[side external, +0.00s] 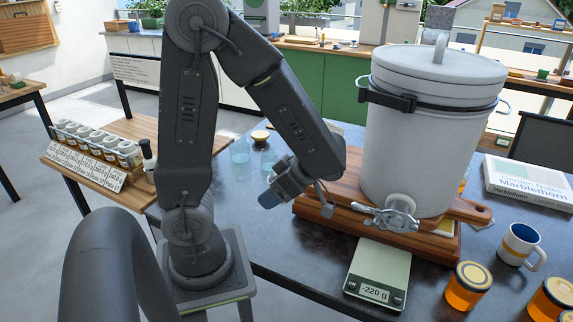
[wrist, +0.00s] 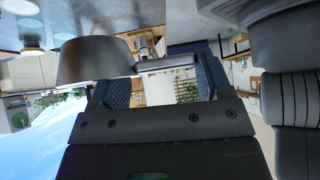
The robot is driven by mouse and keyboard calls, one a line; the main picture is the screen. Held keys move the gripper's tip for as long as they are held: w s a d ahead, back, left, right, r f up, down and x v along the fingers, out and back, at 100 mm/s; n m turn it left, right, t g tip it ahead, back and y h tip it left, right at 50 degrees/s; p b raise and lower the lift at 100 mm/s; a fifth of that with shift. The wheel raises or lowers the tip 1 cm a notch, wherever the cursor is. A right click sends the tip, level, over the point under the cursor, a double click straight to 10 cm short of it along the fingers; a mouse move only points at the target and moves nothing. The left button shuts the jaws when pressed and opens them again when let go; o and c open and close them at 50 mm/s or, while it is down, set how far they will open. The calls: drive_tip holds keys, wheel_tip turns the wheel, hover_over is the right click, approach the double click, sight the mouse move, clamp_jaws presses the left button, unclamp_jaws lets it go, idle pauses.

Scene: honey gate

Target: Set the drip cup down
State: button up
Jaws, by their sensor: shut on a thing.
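In the wrist view my gripper (wrist: 162,66) is shut on the handle of a dark grey cup, the drip cup (wrist: 92,62). The cup's body hangs to the left of the blue-grey fingers there. I cannot make out the cup in the side view; the gripper and arm seem to hide it. Whether it touches anything cannot be told.
A white honey tank (side external: 415,150) with a metal gate (side external: 390,216) stands on wooden boards (side external: 340,217). Below the gate is a scale (side external: 380,270) reading -220 g. Honey jars (side external: 467,287) and a mug (side external: 520,246) stand right. Glasses (side external: 240,150) stand behind my gripper.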

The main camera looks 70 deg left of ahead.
wheel_tip(320, 180, down, 20)
drive_tip(key=shift+r, duration=0.2)
drive_tip(key=o, duration=1.1)
drive_tip(key=shift+w, duration=0.1)
drive_tip(key=v, duration=1.2)
drive_tip(key=shift+d, duration=0.1)
